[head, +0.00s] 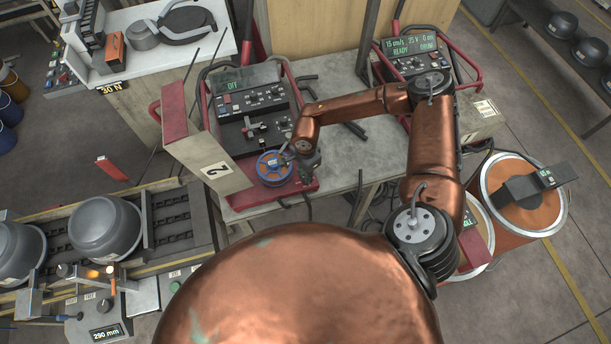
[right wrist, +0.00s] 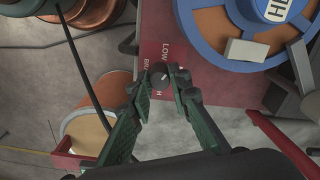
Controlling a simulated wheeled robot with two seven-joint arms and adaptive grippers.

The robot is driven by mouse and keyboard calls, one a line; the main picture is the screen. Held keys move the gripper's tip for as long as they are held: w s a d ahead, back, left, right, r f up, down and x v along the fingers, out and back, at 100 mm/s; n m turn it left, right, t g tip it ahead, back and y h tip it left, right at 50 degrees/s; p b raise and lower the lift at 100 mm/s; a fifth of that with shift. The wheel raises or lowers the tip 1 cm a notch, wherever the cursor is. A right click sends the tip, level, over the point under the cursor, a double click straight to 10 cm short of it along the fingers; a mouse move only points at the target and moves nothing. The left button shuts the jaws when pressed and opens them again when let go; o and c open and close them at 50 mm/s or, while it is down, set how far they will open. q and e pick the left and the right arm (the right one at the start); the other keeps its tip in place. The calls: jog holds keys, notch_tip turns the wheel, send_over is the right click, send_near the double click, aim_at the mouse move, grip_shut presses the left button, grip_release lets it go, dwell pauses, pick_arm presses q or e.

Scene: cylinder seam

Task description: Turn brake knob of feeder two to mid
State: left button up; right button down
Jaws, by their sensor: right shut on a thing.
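Feeder two (head: 217,171), marked with a white "2" plate, stands at the middle left in the head view. It has a red base and a blue-rimmed orange spool (head: 275,168). My right gripper (head: 306,178) reaches down beside the spool, at the right of the red base. In the right wrist view, the gripper's green fingers (right wrist: 160,84) are shut on the small dark brake knob (right wrist: 159,73). "LOW" and part of "BRAKE" are printed beside the knob on the red plate (right wrist: 178,48). The knob's exact setting is too small to tell. My left gripper is not in view.
The spool (right wrist: 270,30) lies close to the fingers at the upper right in the wrist view. A control panel reading "OFF" (head: 245,83) stands behind feeder two. Another panel reading "READY" (head: 412,58) stands to the right. Large orange drums (head: 528,212) are at the far right.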

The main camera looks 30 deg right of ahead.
jog(key=shift+f+m+b, duration=0.15)
jog(key=shift+m+b, duration=0.25)
jog(key=m+b, duration=0.4)
jog(key=m, duration=0.1)
jog(key=shift+f+m+b, duration=0.1)
jog(key=shift+m+b, duration=0.2)
jog(key=shift+b, duration=0.05)
jog(key=m+b, duration=0.2)
jog(key=m, duration=0.1)
pick_arm(q)
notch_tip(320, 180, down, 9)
jog(key=b, duration=0.2)
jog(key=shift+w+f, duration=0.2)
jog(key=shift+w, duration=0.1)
pick_arm(e)
jog(key=shift+m, duration=1.2)
jog(key=shift+r, duration=0.2)
jog(key=c, duration=1.8)
grip_release()
